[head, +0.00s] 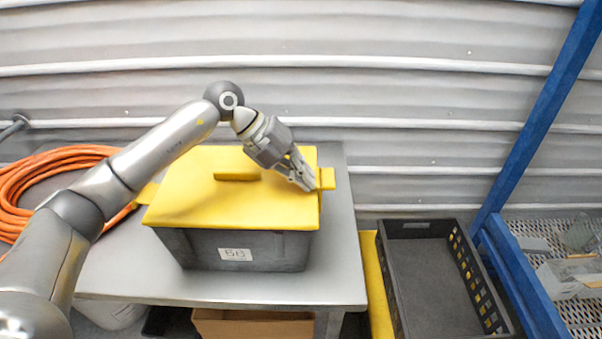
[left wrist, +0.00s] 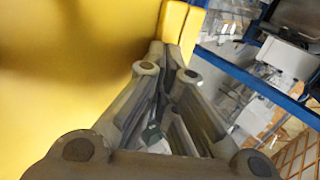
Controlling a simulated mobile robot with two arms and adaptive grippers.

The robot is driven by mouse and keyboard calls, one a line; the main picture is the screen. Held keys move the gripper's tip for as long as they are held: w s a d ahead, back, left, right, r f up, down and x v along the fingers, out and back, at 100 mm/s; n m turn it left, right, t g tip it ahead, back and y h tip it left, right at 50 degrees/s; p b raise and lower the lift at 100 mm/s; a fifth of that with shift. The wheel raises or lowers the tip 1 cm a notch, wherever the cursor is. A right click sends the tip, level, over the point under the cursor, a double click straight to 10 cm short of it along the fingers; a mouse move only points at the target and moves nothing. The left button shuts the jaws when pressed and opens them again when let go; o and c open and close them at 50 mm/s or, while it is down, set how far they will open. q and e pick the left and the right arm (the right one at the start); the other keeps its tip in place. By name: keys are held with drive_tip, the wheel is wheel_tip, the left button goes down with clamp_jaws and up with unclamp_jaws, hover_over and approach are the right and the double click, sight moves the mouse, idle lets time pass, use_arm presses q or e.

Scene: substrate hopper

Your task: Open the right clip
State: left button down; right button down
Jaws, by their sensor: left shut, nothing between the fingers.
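The hopper is a dark grey box (head: 250,250) with a yellow lid (head: 200,195) and a raised handle (head: 237,174), standing on a metal table. The right clip (head: 327,178) is a yellow tab at the lid's right edge. The left clip (head: 147,193) sticks out at the left edge. My left gripper (head: 308,185) is shut and empty, its fingertips at the lid's right edge beside the right clip. In the left wrist view the fingers (left wrist: 168,62) point at a yellow strip next to the lid (left wrist: 80,60). I cannot tell whether they touch it. My right gripper is out of view.
The metal table (head: 335,240) has bare room around the hopper. An orange hose coil (head: 40,180) lies at the left. A black crate (head: 430,270) stands right of the table, near a blue frame (head: 535,110). A corrugated wall (head: 400,90) is behind.

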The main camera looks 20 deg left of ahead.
sight(333, 183)
use_arm(q)
drive_tip(key=shift+d+r, duration=0.15)
drive_tip(key=shift+d, duration=0.05)
drive_tip(key=shift+w+d+r+p, duration=0.15)
drive_tip(key=shift+d+p, duration=0.2)
drive_tip(key=shift+d, duration=0.1)
drive_tip(key=shift+w+d+r+p, duration=0.1)
drive_tip(key=shift+w+d+p, duration=0.05)
drive_tip(key=shift+d+p, duration=0.25)
drive_tip(key=shift+w+d+r+y, duration=0.15)
drive_tip(key=shift+d+y, duration=0.15)
drive_tip(key=shift+d, duration=0.15)
drive_tip(key=shift+d+y, duration=0.3)
drive_tip(key=shift+y, duration=0.1)
drive_tip(key=d, duration=0.1)
drive_tip(key=y, duration=0.1)
drive_tip(key=w+d+f, duration=0.1)
drive_tip(key=shift+d+g, duration=0.3)
drive_tip(key=shift+g, duration=0.1)
drive_tip(key=shift+d+y, duration=0.15)
drive_tip(key=shift+y, duration=0.35)
drive_tip(key=shift+s+a+f, duration=0.1)
drive_tip(key=shift+a, duration=0.15)
